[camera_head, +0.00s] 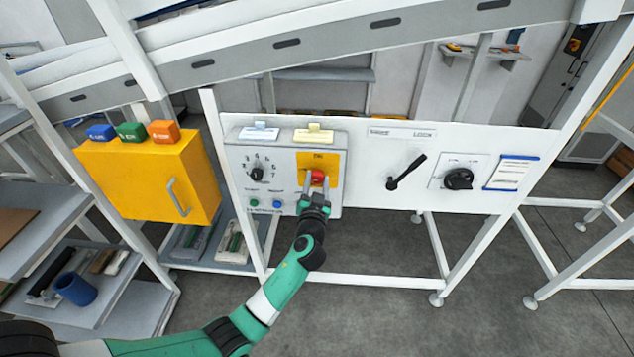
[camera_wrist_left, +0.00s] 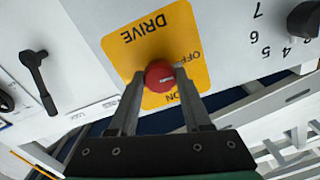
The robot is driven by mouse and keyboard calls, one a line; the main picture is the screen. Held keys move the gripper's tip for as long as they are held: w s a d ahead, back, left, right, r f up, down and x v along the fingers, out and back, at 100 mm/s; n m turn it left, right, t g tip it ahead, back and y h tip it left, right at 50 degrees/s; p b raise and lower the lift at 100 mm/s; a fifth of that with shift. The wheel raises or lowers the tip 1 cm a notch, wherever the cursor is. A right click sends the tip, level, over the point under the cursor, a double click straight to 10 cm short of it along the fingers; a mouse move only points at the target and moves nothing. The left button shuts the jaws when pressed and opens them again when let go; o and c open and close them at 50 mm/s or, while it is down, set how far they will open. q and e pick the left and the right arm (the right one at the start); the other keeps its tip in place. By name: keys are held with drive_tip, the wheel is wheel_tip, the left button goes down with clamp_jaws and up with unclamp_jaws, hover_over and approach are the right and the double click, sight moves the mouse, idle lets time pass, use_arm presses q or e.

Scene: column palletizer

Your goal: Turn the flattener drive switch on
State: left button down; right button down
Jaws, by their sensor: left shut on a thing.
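The drive switch is a red round knob (camera_head: 318,176) on a yellow plate (camera_head: 328,161) at the right side of the grey control box. The red knob (camera_wrist_left: 160,75) is close up in the left wrist view. The plate there (camera_wrist_left: 155,45) reads DRIVE, OFF and ON, upside down. A short pale mark shows on the knob; I cannot tell which label it points to. My left gripper (camera_head: 317,184) is shut on the knob, one finger on each side; its fingers also show in the left wrist view (camera_wrist_left: 161,80). My right gripper is not in view.
The grey control box (camera_head: 235,150) also carries a black numbered dial (camera_head: 257,174), left of the knob. A black lever (camera_head: 405,173) and a black rotary switch (camera_head: 459,179) are on the white panel to the right. A yellow cabinet (camera_head: 140,180) stands left.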

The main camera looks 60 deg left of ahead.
use_arm(q)
drive_tip(key=m, duration=0.3)
drive_tip(key=shift+m, duration=0.4)
drive_tip(key=m, duration=0.3)
drive_tip(key=shift+m, duration=0.4)
drive_tip(key=m+p, duration=0.1)
drive_tip(key=m, duration=0.3)
drive_tip(key=shift+r+m+p, duration=0.1)
drive_tip(key=shift+m+p, duration=0.2)
drive_tip(key=m+p, duration=0.1)
drive_tip(key=m, duration=0.3)
drive_tip(key=shift+m, duration=0.4)
drive_tip(key=shift+c, duration=1.7)
unclamp_jaws()
